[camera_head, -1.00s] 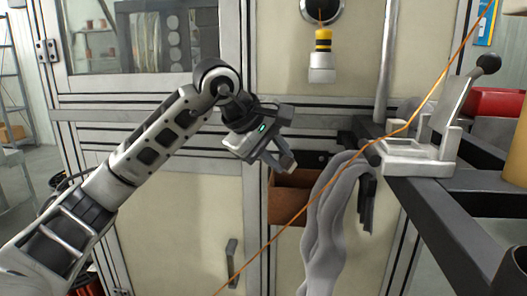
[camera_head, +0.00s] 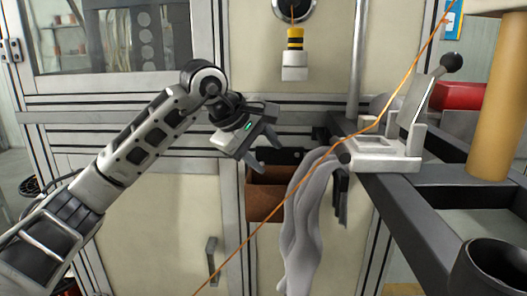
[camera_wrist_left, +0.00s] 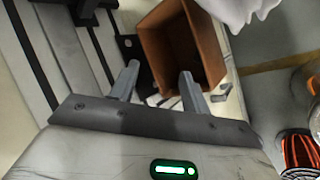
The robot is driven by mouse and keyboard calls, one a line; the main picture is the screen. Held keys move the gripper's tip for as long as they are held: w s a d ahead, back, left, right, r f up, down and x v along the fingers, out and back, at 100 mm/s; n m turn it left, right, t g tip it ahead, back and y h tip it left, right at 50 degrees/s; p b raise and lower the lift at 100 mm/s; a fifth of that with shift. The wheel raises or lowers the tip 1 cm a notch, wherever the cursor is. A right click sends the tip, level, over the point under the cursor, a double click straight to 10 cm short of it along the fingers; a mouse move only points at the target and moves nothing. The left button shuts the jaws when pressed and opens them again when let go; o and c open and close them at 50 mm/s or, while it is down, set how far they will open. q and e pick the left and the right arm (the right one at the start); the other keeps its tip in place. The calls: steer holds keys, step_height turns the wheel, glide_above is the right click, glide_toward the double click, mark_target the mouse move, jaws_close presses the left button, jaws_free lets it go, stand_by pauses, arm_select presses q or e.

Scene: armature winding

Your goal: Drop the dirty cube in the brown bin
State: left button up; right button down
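The brown bin (camera_head: 264,203) hangs against the cabinet front, left of the grey cloth-like strip. In the left wrist view the bin (camera_wrist_left: 207,47) is open towards the camera, just beyond the fingers. My left gripper (camera_head: 269,156) is just above the bin's rim. Its two fingers (camera_wrist_left: 158,76) are spread apart with nothing seen between them. I cannot make out the dirty cube in any view; part of the bin's inside is hidden or dark. My right gripper is not in view.
A grey draped strip (camera_head: 305,215) hangs close right of the bin. An orange wire (camera_head: 340,146) crosses in front diagonally. A dark frame (camera_head: 410,215) with a white lever fixture (camera_head: 385,150) stands at right. A yellow-and-white fitting (camera_head: 295,55) hangs above.

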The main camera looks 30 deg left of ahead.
arm_select(q)
steer(key=shift+r, duration=0.1)
steer(key=p+v, duration=0.2)
steer(key=v, duration=1.3)
steer(key=shift+s+r+p, duration=0.25)
steer(key=shift+s+p, duration=0.05)
steer(key=shift+p, duration=0.05)
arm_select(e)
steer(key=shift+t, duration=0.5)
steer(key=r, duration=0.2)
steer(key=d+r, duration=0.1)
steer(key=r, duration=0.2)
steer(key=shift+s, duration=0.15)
arm_select(q)
steer(key=shift+a, duration=0.1)
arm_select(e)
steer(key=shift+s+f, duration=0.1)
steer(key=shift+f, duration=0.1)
